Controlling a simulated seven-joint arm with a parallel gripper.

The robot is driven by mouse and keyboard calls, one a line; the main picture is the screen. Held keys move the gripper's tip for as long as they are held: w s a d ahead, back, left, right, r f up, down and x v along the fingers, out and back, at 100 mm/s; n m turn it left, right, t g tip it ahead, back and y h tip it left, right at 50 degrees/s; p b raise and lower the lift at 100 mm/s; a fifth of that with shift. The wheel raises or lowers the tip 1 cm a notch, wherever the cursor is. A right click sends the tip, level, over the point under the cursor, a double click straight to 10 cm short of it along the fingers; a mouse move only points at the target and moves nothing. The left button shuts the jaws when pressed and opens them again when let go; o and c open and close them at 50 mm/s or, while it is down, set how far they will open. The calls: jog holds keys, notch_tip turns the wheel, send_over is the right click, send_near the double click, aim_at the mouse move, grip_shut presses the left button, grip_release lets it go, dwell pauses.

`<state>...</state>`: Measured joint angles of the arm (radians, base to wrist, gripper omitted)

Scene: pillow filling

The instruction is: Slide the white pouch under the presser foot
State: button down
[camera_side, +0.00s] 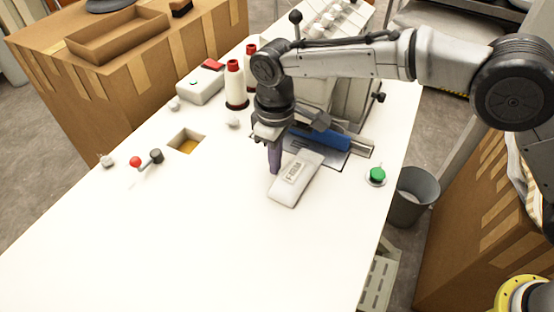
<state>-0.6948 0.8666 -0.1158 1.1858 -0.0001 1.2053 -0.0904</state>
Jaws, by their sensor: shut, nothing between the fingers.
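I cannot tell whether the fingertips touch the pouch. The presser foot is hidden behind my gripper and wrist.
A square hole (187,141) opens in the table to the left. A red-knobbed lever (146,160), white spools with red tops (235,85) and a green button (376,174) stand around. The table's front (180,240) is clear. A grey bin (411,197) stands off its right edge.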

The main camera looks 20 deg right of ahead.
aim_at(298, 170)
jog(key=shift+s+d, duration=0.15)
dwell(0.3)
jog(key=shift+s+d, duration=0.65)
